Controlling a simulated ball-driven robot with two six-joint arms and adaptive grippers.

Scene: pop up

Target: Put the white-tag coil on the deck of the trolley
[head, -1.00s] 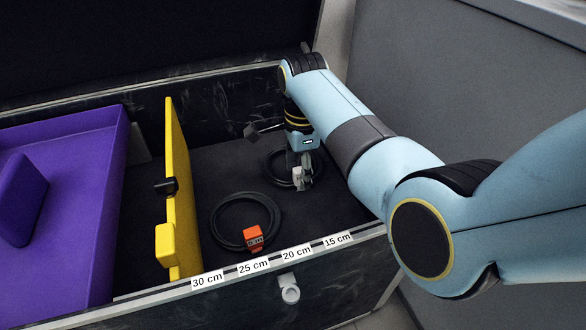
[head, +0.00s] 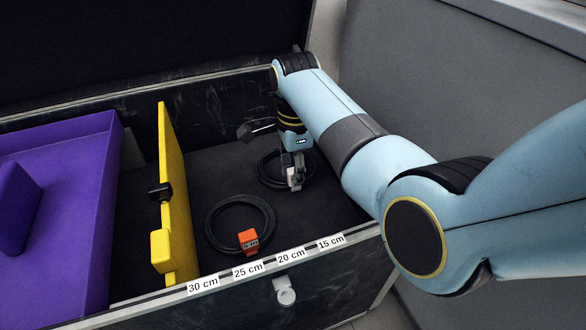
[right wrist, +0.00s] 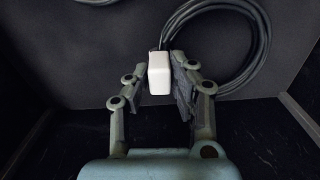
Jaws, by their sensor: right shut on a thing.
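The white-tag coil (head: 262,169) is a black cable ring in the right part of the open case, and it also shows in the right wrist view (right wrist: 262,50). My right gripper (head: 294,180) reaches down into the case and is shut on the coil's white tag (right wrist: 160,75), which sits between the two fingers in the right wrist view. The gripper hides part of the coil in the head view. Whether the coil is clear of the case floor I cannot tell. The trolley and its deck are not in view. My left gripper is not in view.
A black coil with an orange tag (head: 249,240) lies on the case floor (head: 212,172) nearby. A yellow upright divider (head: 178,190) stands left of it, and a purple tray (head: 75,160) fills the left side. The case's front wall (head: 330,275) carries centimetre labels.

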